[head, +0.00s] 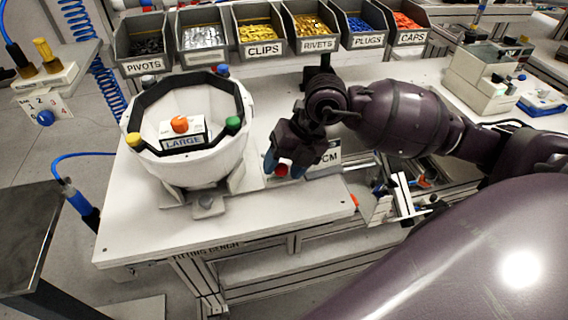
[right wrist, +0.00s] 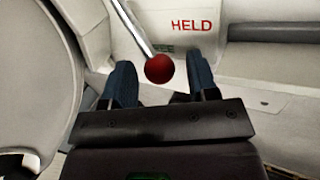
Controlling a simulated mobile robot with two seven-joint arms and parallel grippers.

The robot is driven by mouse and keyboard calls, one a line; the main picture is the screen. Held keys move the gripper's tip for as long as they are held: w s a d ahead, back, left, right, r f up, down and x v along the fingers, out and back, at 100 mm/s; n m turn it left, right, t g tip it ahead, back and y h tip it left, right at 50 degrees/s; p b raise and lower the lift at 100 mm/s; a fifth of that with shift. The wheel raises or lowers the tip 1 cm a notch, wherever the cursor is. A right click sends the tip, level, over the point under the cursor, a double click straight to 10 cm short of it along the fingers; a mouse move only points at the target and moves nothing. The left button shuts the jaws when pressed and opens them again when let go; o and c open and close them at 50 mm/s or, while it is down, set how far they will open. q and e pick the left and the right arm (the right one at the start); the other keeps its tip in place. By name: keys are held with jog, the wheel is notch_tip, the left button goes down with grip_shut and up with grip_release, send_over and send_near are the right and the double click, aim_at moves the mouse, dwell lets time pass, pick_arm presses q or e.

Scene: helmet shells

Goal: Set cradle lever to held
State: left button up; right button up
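A white helmet shell (head: 185,165) with a black rim sits in its cradle (head: 208,205) on the bench. The cradle lever ends in a red ball knob (head: 282,170). In the right wrist view the red knob (right wrist: 159,69) is on a thin metal rod (right wrist: 133,25). My left gripper is not in view.
A LARGE block with an orange knob (head: 180,124) is inside the shell. Bins of small parts, including clips (head: 262,30), line the back of the bench. The front of the white bench top (head: 150,240) is clear. A grey-green box (head: 482,78) stands at the right.

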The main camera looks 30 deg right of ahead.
jog(key=shift+r, duration=0.1)
jog(key=shift+d+r, duration=0.15)
jog(key=shift+r, duration=0.15)
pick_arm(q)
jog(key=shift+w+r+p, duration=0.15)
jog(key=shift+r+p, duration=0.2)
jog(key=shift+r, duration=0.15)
pick_arm(e)
jog(key=v, duration=1)
